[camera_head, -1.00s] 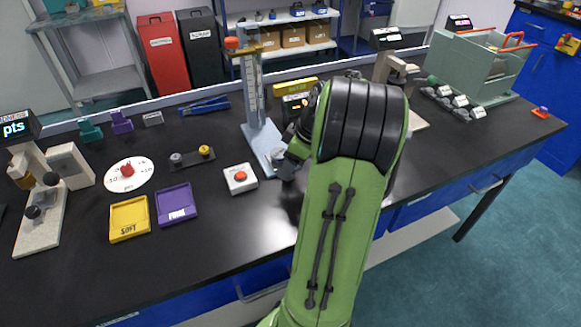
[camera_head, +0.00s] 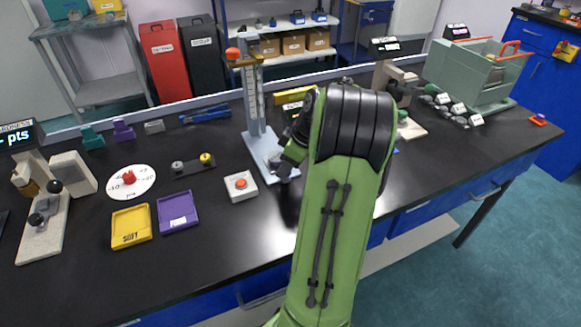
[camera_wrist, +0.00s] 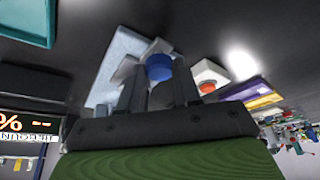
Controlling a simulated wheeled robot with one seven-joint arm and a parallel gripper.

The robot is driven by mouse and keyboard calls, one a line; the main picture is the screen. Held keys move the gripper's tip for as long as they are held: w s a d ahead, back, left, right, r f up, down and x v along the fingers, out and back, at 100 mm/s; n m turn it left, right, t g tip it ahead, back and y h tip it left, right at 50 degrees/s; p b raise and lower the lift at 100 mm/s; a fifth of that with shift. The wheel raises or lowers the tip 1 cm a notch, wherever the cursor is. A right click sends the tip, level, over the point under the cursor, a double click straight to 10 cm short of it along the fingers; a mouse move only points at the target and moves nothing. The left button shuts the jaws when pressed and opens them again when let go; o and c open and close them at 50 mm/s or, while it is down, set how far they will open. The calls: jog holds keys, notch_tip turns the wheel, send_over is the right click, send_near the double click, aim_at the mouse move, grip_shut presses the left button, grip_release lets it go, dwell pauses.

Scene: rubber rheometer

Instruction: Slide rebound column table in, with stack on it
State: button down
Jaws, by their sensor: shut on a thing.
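My gripper (camera_head: 286,164) is low at the front right of that base, partly hidden by my own arm. In the wrist view my gripper (camera_wrist: 157,95) is shut on a small grey part, seemingly the column's table, mostly hidden between the fingers. A short blue cylinder with a pale grey top, seemingly the stack (camera_wrist: 159,68), shows just beyond the fingertips. The pale blue base (camera_wrist: 125,50) also shows there. Whether the table sits under the column is unclear.
A white box with an orange button (camera_head: 241,185) stands left of the base. A purple tray (camera_head: 177,212) and a yellow tray (camera_head: 131,226) lie further left. Blue tongs (camera_head: 205,114) lie behind. A yellow box (camera_head: 294,95) stands behind right.

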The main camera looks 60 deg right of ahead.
jog(key=w+d+p, duration=0.1)
jog(key=w, duration=0.1)
jog(key=w+d+p, duration=0.2)
jog(key=w, duration=0.1)
jog(key=w+d+p, duration=0.1)
jog(key=w+p, duration=0.1)
jog(key=shift+w+d+r, duration=0.15)
jog(key=shift+d+r, duration=0.05)
jog(key=shift+r, duration=0.05)
jog(key=shift+w+d+f, duration=0.1)
jog(key=shift+w+d, duration=0.05)
jog(key=shift+w, duration=0.2)
jog(key=c, duration=0.8)
grip_release()
jog(key=shift+w+f, duration=0.1)
